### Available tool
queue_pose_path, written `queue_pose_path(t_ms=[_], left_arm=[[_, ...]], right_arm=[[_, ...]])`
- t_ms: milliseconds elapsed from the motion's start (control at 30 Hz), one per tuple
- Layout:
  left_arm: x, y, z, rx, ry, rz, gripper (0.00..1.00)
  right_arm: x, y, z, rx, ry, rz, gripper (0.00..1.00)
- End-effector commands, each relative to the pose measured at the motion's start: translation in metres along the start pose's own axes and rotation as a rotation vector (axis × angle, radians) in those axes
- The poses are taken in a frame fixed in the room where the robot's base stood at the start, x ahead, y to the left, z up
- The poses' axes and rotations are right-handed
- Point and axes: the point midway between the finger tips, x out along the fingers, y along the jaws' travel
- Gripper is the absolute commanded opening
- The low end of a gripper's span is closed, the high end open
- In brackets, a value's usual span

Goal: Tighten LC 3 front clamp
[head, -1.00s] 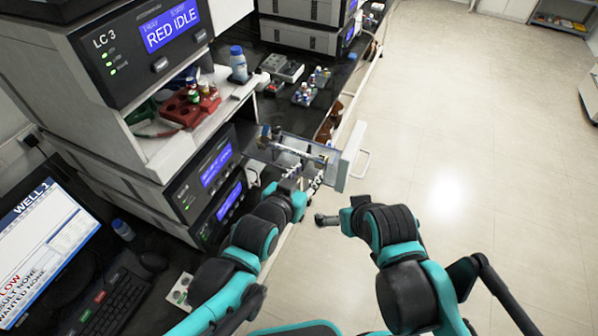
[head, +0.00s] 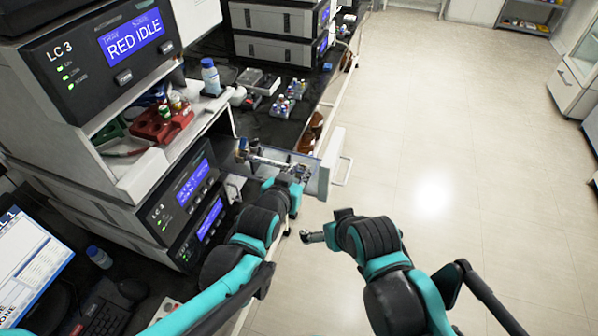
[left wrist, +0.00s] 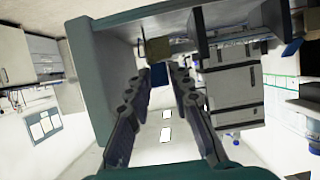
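The LC 3 unit (head: 60,75) stands at the upper left with its display reading RED IDLE. Below it, a column tray (head: 318,182) is pulled out to the right, with a white front panel (head: 331,160). A silver column (head: 268,160) lies along the tray, with small fittings (head: 243,147) at its far left end. My left gripper (head: 291,178) is over the tray's front end, close to the near end of the column. It hides the front clamp there, so contact cannot be told. In the left wrist view its fingers (left wrist: 161,75) are apart. My right gripper (head: 306,237) hangs over the floor, away from the tray.
More vials (head: 283,105) and brown bottles (head: 311,132) stand on the dark bench behind the tray. The floor (head: 440,130) to the right is clear.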

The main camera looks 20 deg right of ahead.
Motion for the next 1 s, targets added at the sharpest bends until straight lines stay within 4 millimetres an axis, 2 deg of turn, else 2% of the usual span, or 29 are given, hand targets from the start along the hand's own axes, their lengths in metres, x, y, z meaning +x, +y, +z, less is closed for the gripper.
queue_pose_path(t_ms=[333, 567, 1000], left_arm=[[0.000, 0.000, -0.001, 0.000, -0.008, 0.000, 0.00], [0.001, 0.000, -0.008, 0.000, -0.084, 0.000, 0.00], [0.012, 0.000, -0.025, 0.001, -0.453, -0.001, 0.00]], right_arm=[[-0.002, 0.000, -0.001, 0.000, 0.000, 0.000, 1.00], [-0.014, 0.000, -0.010, 0.000, 0.000, 0.000, 1.00], [-0.057, 0.000, -0.041, 0.000, 0.000, 0.000, 1.00]])
